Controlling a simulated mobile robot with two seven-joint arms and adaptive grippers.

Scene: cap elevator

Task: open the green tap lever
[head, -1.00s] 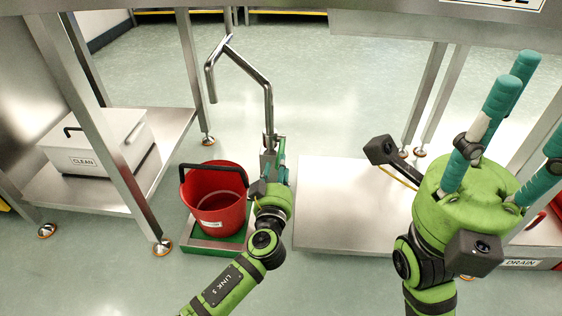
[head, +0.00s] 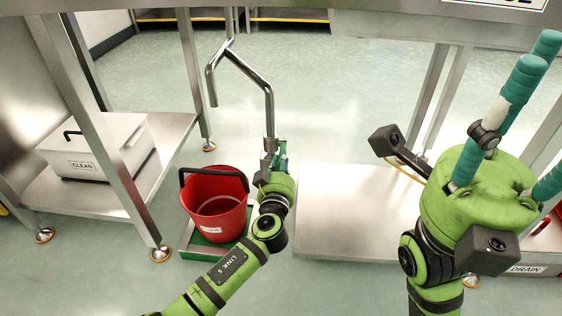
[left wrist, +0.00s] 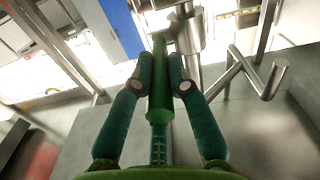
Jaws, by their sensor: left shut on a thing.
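The green tap lever (left wrist: 159,95) runs lengthwise through the middle of the left wrist view. My left gripper (left wrist: 160,84) is shut on it, with teal fingers on both sides. In the head view my left gripper (head: 277,158) is at the foot of the steel tap, and the lever is mostly hidden there. The tap's bent steel spout (head: 266,84) rises above it and hooks over to the left. My right gripper (head: 528,100) is at the right, its teal fingers spread apart and empty; some fingertips run out of the frame.
A red bucket (head: 214,222) with a black handle stands on a green-edged tray (head: 188,243), left of my left gripper. A white CLEAN box (head: 90,152) sits on a low steel shelf at left. A bare steel plate (head: 335,215) lies right of the tap. Table legs stand around.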

